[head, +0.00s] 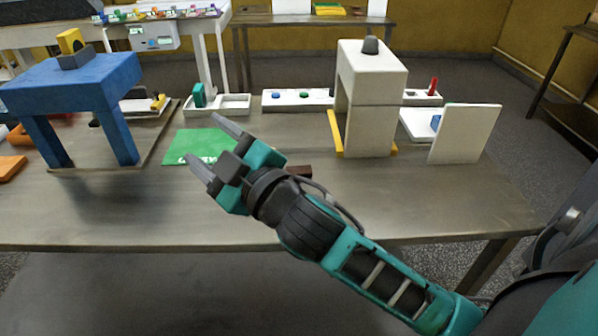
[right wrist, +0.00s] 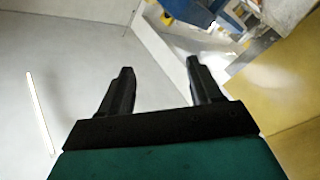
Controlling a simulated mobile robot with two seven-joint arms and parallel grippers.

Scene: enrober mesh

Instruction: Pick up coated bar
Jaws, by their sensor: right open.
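A small dark brown block (head: 299,170), which looks like the coated bar, lies on the table (head: 440,205) just behind my right forearm, partly hidden by it. My right gripper (head: 205,138) is open and empty, with its fingers pointing up and left over the green sheet (head: 180,155), to the left of the brown block. In the right wrist view the two dark fingers (right wrist: 160,88) stand apart with nothing between them. The brown block cannot be made out there. My left gripper is not in view.
A white arch-shaped machine (head: 375,75) stands behind and right of the brown block, beside a white upright panel (head: 465,135). A blue arch stand (head: 75,85) is at the left. A white button panel (head: 290,100) lies at the back. The front right of the table is clear.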

